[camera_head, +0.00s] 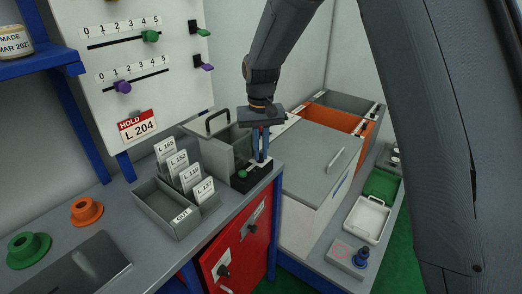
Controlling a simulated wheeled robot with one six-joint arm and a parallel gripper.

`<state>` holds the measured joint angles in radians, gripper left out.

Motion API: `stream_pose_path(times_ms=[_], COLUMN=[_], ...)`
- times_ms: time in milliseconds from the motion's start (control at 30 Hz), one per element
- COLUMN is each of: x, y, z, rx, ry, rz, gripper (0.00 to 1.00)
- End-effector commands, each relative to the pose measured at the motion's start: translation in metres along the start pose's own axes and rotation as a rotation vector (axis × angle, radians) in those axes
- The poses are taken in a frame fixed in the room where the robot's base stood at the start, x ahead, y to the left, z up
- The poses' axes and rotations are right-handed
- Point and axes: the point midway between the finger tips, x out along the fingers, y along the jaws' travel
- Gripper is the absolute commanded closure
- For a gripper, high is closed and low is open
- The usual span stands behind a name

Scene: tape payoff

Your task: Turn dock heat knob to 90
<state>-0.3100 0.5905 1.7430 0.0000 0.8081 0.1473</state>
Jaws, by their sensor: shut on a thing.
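My gripper (261,158) points straight down over a small black box (252,180) at the back right corner of the grey bench. Its fingers are close together, shut on a small part at the top of this box. The part is mostly hidden by the fingers, so I cannot tell its shape or turned position. A green button or knob (243,174) sits on the box, left of the fingers. No heat scale, number 90 or dock label is readable. A blue knob (362,254) stands on a grey box (343,257) at lower right.
A grey handled container (213,156) stands close left of my gripper. A tray of labelled cards (165,207) lies in front. A red panel (234,248) with black knobs is below the bench edge. A grey-lidded chest (305,160) and white tray (367,220) are to the right.

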Motion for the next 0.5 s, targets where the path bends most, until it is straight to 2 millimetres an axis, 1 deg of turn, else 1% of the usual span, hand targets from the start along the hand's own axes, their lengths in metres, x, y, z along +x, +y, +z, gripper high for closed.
stream_pose_path(times_ms=[267, 500], x=[-0.0009, -0.0012], y=[0.0010, 0.0024], z=[-0.0006, -0.0012], rx=[-0.104, -0.293], ry=[0.000, 0.001], rz=[0.000, 0.000], gripper=[1.00, 1.00])
